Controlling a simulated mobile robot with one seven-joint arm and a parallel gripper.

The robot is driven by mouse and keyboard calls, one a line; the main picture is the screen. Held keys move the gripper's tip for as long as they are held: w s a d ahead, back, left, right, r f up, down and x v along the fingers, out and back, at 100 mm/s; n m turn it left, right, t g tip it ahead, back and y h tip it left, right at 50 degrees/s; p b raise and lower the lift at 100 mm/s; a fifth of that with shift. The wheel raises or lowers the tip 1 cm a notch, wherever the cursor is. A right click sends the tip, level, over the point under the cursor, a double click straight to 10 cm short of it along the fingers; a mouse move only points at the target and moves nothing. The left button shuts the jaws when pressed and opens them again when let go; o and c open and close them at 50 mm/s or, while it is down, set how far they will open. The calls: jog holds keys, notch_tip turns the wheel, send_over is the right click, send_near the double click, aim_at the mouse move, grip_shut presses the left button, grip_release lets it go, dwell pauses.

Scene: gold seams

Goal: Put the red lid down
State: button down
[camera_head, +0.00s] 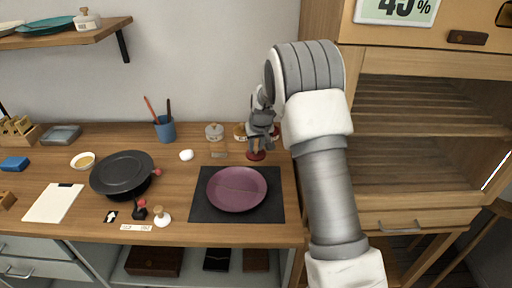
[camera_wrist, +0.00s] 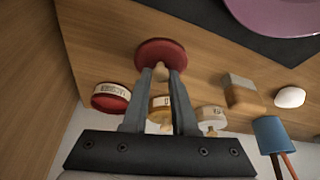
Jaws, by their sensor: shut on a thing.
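The red lid (camera_head: 256,155) is a round disc with a pale knob. My gripper (camera_head: 262,138) is shut on that knob, with the lid below the fingertips at the back right of the counter. In the wrist view, the two fingers of my gripper (camera_wrist: 160,75) close on the knob and the red lid (camera_wrist: 162,52) shows beyond them. I cannot tell whether the lid touches the counter. A red jar with a pale label (camera_wrist: 110,97) stands close by; it is partly hidden behind my gripper in the head view.
A purple plate (camera_head: 237,188) lies on a dark mat (camera_head: 208,212) in front of the lid. A wooden cabinet (camera_head: 425,185) rises at right.

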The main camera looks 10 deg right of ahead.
jog(key=shift+f, duration=0.1)
jog(key=shift+f, duration=0.15)
jog(key=c, duration=0.7)
grip_release()
